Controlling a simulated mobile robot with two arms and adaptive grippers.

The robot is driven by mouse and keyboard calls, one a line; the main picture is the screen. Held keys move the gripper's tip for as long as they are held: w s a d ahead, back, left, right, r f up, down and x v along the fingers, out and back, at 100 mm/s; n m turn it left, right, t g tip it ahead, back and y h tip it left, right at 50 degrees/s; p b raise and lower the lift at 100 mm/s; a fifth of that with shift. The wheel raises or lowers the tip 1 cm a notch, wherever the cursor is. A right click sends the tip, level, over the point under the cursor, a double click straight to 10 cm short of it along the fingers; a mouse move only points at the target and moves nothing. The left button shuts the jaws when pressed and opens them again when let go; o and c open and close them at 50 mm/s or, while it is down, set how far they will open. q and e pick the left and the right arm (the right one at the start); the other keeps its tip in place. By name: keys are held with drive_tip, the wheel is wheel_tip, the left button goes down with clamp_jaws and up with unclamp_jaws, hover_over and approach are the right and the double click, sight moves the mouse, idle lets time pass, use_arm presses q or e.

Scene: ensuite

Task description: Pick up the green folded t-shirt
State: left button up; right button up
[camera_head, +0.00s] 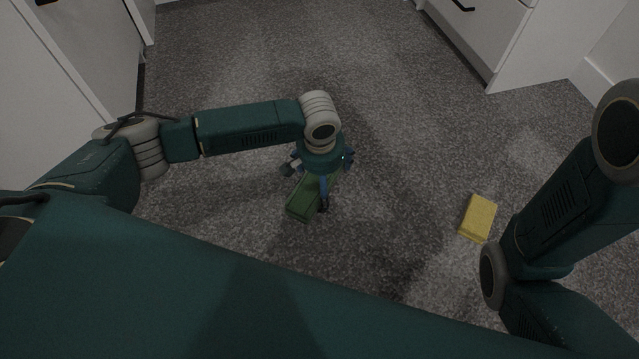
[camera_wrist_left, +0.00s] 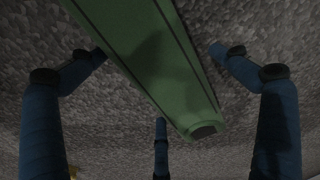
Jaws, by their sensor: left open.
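The green folded t-shirt (camera_head: 303,203) lies on the grey carpet in the middle of the head view, partly hidden under my left gripper. It looks like a long flat green block. My left gripper (camera_head: 318,186) is right over it, pointing down. In the left wrist view the green folded t-shirt (camera_wrist_left: 160,65) runs diagonally between the spread blue fingers of my left gripper (camera_wrist_left: 158,85). The fingers are open, and I cannot tell whether any of them touches the shirt. My right arm shows at the right edge of the head view, but its gripper is not visible.
A yellow folded item (camera_head: 478,218) lies on the carpet to the right, near my right arm. A white drawer cabinet (camera_head: 500,40) stands at the back right, and white furniture (camera_head: 60,75) stands at the left. The carpet (camera_head: 290,50) between them is clear.

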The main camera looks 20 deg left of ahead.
use_arm(q)
drive_tip(key=c, duration=1.4)
drive_tip(key=shift+o, duration=0.2)
drive_tip(key=shift+r, duration=0.15)
